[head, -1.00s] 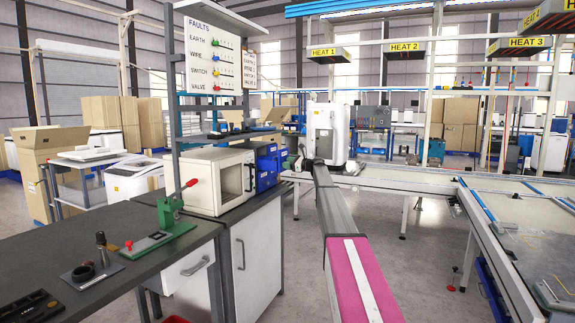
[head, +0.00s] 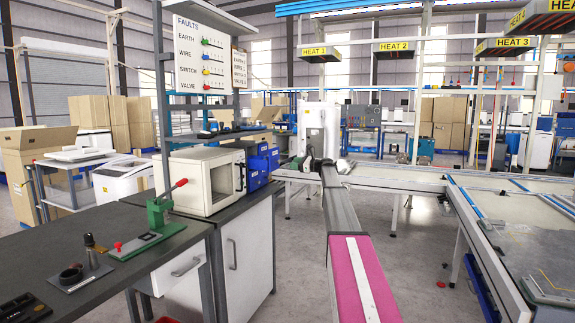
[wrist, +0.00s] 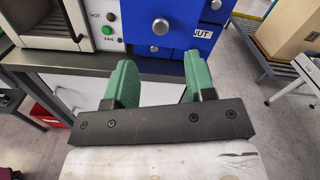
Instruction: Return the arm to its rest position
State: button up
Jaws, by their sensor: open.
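My arm runs forward from the bottom of the head view, with a pink link and a grey link. Its far end, with a dark green part, is near the blue box (head: 262,167) on the bench. In the wrist view my gripper (wrist: 158,65) has two green fingers standing wide apart on a black bar, with nothing between them. The blue box's front, with round knobs and a partly hidden label, is beyond the fingertips in the wrist view (wrist: 180,40). No contact with it is visible.
The dark bench (head: 130,235) at left carries a green press with a red handle (head: 160,215) and a cream oven-like box (head: 207,180). A fault board (head: 203,55) stands above. A conveyor table (head: 400,180) lies beyond and right of my arm. Grey floor is open between them.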

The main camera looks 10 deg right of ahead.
jog(key=shift+s+d, duration=0.3)
jog(key=shift+d, duration=0.1)
jog(key=s+a+f+n+g+h, duration=0.25)
jog(key=s+a+f, duration=0.35)
jog(key=s+f, duration=0.45)
jog(key=s+a+f+n+g+h, duration=0.2)
jog(key=s+a+f+n, duration=0.3)
jog(key=s+f, duration=0.55)
jog(key=s+a+f+n+g+h, duration=0.2)
jog(key=s+a+f+n, duration=0.1)
jog(key=s+a+f, duration=0.55)
jog(key=s+f+n+g+h, duration=0.1)
jog(key=s+f+n+h, duration=0.1)
jog(key=s, duration=0.9)
jog(key=s+f+n+g+h, duration=0.1)
jog(key=s+f+n+h, duration=0.2)
jog(key=s, duration=0.8)
jog(key=s+f+n+g+h, duration=0.2)
jog(key=s+f+n, duration=0.4)
jog(key=s+f, duration=0.3)
jog(key=s+h, duration=0.1)
jog(key=s, duration=0.2)
jog(key=shift+d+f, duration=0.2)
jog(key=shift+d, duration=0.15)
